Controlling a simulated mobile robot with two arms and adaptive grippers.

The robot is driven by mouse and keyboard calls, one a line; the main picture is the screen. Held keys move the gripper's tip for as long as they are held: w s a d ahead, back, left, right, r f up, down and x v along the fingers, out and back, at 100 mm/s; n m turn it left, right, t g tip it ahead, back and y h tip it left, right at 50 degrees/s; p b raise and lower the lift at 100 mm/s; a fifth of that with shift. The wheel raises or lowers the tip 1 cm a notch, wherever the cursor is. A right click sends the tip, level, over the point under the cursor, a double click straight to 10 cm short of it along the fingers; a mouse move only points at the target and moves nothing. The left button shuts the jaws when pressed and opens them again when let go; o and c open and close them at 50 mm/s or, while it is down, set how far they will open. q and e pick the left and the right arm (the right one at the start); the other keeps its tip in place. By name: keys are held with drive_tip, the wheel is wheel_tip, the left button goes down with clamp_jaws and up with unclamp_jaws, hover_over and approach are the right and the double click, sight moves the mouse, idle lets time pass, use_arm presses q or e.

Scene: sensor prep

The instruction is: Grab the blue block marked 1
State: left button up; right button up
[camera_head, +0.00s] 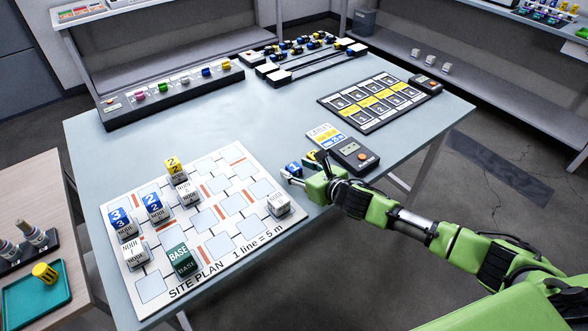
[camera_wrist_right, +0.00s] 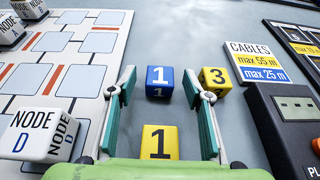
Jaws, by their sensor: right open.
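The blue block marked 1 (camera_head: 293,169) lies on the grey table just right of the site plan board. In the right wrist view the blue block (camera_wrist_right: 160,81) sits between and a little beyond my open fingers. My right gripper (camera_head: 300,178) is low over the table, its fingers spread and empty; it also shows in the right wrist view (camera_wrist_right: 163,90). A yellow block marked 1 (camera_wrist_right: 159,142) sits nearer the palm between the fingers. A yellow block marked 3 (camera_wrist_right: 215,79) is right of the blue one, close to the right fingertip. My left gripper is not in view.
The site plan board (camera_head: 222,262) carries several node blocks and a green base block (camera_head: 181,260). A white node D block (camera_wrist_right: 40,133) is left of the fingers. A cables card (camera_head: 325,136) and a dark meter (camera_head: 355,156) lie to the right.

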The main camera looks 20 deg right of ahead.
drive_tip(key=shift+x, duration=1.1)
drive_tip(key=c, duration=1.1)
drive_tip(key=shift+o, duration=0.2)
drive_tip(key=shift+r, duration=0.15)
